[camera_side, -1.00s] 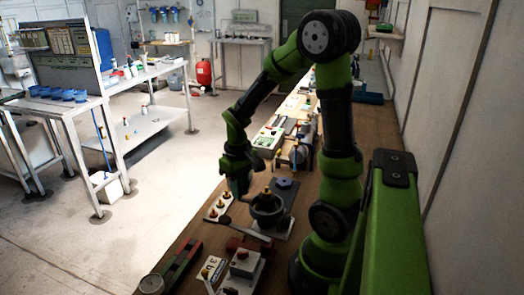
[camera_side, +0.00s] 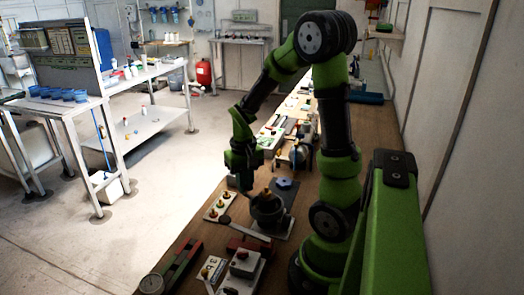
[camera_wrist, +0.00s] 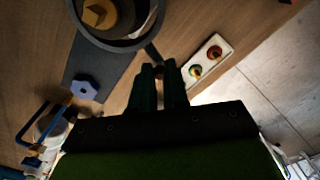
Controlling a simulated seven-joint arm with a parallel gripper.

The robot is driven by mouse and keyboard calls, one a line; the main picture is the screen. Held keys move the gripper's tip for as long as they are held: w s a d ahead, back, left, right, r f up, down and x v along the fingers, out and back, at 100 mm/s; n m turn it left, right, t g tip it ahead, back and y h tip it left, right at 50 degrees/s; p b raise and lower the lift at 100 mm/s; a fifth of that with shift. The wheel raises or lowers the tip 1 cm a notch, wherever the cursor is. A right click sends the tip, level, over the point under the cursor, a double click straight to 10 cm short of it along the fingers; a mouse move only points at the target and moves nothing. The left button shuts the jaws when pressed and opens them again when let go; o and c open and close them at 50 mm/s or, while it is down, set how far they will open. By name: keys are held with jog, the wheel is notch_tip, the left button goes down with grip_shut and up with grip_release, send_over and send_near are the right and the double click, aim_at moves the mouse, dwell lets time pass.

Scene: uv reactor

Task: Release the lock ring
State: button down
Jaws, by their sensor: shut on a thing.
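The lock ring (camera_side: 267,207) is a dark round collar on a grey base plate (camera_side: 285,222), with a brass-coloured hex piece (camera_wrist: 99,13) inside it. Its near rim (camera_wrist: 140,42) shows at the top of the wrist view, with a short dark handle (camera_wrist: 153,54) running toward my fingertips. My gripper (camera_side: 246,188) is beside the ring, on its upper left in the side view. In the wrist view my gripper (camera_wrist: 162,68) is shut, with the handle's end between its fingertips. The fingers hide the exact contact.
A grey lever (camera_side: 240,229) sticks out in front. A grey-white box (camera_side: 244,264) and red-green rails (camera_side: 180,266) are nearer.

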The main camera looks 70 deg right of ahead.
jog(key=shift+s+d+r+m, duration=0.1)
jog(key=shift+s+d+m, duration=0.15)
jog(key=shift+d+m, duration=0.4)
jog(key=shift+s+d+f+m, duration=0.1)
jog(key=shift+s+d+m, duration=0.15)
jog(key=shift+m, duration=0.7)
jog(key=shift+s+d+r+m, duration=0.1)
jog(key=shift+s+d+m, duration=0.25)
jog(key=shift+m, duration=0.45)
jog(key=shift+d+m, duration=0.25)
jog(key=shift+m, duration=0.05)
jog(key=c, duration=1.1)
grip_release()
notch_tip(320, 180, up, 17)
jog(key=shift+f, duration=0.1)
